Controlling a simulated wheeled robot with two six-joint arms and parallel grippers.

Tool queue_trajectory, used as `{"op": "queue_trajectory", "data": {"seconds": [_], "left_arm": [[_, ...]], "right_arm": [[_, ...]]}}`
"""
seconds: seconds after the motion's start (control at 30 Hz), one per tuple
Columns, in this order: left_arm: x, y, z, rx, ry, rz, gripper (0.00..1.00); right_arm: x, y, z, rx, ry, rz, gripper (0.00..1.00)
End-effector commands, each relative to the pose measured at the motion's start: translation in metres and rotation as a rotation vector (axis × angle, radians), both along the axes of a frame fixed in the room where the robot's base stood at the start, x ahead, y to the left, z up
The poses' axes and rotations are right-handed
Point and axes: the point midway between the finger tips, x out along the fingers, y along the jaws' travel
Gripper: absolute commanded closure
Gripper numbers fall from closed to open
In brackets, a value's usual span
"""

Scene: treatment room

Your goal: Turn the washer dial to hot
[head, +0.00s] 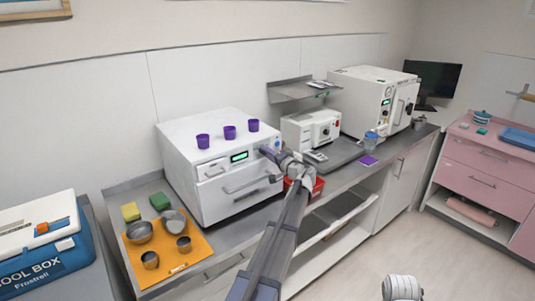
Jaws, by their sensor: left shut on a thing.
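The washer (215,180) is the white box-shaped machine on the grey counter, with a lit green display (239,156) and handles on its front. My left arm reaches up from the bottom middle, and my left gripper (269,155) is at the right end of the washer's front panel, beside the display. It is shut on the dial there. The dial is hidden by the gripper, so its setting cannot be read.
Three purple cups (229,132) stand on the washer. A red bin (312,188) sits just right of my left wrist. A smaller white machine (311,127) stands further right.

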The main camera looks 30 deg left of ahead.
Motion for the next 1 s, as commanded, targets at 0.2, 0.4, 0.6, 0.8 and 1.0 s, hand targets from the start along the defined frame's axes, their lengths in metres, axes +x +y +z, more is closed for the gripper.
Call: {"op": "queue_trajectory", "data": {"seconds": [0.2,0.4,0.6,0.8,1.0], "left_arm": [[0.0008,-0.001,-0.0006,0.076,0.188,0.0,1.0],[0.0013,-0.0013,-0.0011,0.148,0.363,-0.001,1.0],[0.0014,-0.0013,-0.0016,0.219,0.538,0.0,1.0],[0.0015,-0.0014,-0.0021,0.288,0.703,0.0,1.0],[0.0014,-0.0015,-0.0024,0.344,0.838,-0.001,1.0]], "right_arm": [[0.0,0.0,0.0013,0.0,0.0,0.0,1.0],[0.0,0.0,0.0016,0.0,0.0,0.0,1.0],[0.0,0.0,0.0013,0.0,0.0,0.0,1.0],[0.0,0.0001,0.0005,0.0,0.0,0.0,1.0],[0.0,0.0,-0.0004,0.0,0.0,0.0,1.0]]}}
